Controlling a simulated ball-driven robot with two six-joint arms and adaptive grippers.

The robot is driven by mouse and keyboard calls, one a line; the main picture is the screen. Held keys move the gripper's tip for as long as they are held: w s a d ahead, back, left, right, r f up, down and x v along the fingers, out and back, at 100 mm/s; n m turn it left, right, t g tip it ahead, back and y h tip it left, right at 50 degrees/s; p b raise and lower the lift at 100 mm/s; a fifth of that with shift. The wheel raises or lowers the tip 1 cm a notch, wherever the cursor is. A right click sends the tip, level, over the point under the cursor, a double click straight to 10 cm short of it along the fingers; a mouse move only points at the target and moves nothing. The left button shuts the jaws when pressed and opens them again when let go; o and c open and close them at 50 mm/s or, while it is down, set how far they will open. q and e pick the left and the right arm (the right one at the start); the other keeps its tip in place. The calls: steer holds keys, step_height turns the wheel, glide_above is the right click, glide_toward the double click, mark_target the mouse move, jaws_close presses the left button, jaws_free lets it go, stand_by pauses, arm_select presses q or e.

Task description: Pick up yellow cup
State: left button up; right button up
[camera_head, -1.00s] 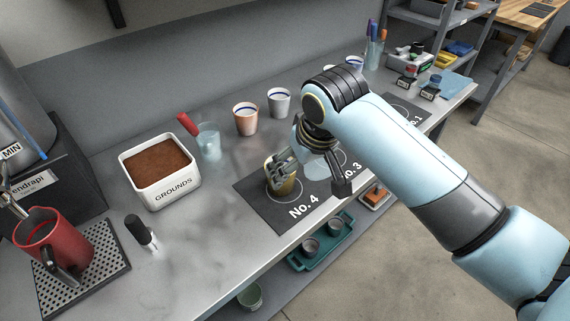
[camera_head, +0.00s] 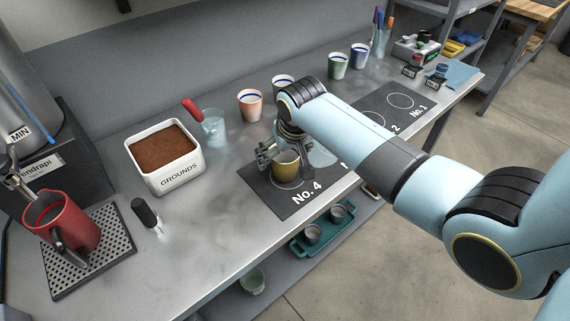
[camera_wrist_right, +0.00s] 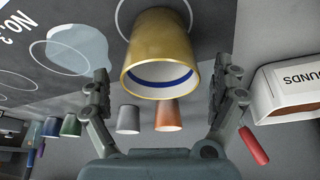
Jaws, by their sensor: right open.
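The yellow cup (camera_head: 287,165) stands upright on the No. 4 circle of the dark mat (camera_head: 262,194) in the head view. My right gripper (camera_head: 276,151) is at the cup's far side, with one finger visible at its left and the other mostly hidden. In the right wrist view the cup (camera_wrist_right: 161,48), with a blue band inside its rim, lies between the open fingers of my gripper (camera_wrist_right: 163,82). Gaps show on both sides, so the fingers are not closed on it. My left gripper is not in view.
The grounds bin (camera_head: 168,181) and a glass with a red-handled tool (camera_head: 213,131) are to the left. An orange cup (camera_head: 250,104) and a grey cup (camera_head: 283,82) stand behind. A pale patch (camera_head: 322,155) lies on the mat beside the cup.

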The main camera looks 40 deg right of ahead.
steer(key=shift+w+f, duration=0.1)
steer(key=shift+f, duration=0.1)
steer(key=c, duration=1.3)
steer(key=shift+c, duration=0.6)
steer(key=shift+r, duration=0.15)
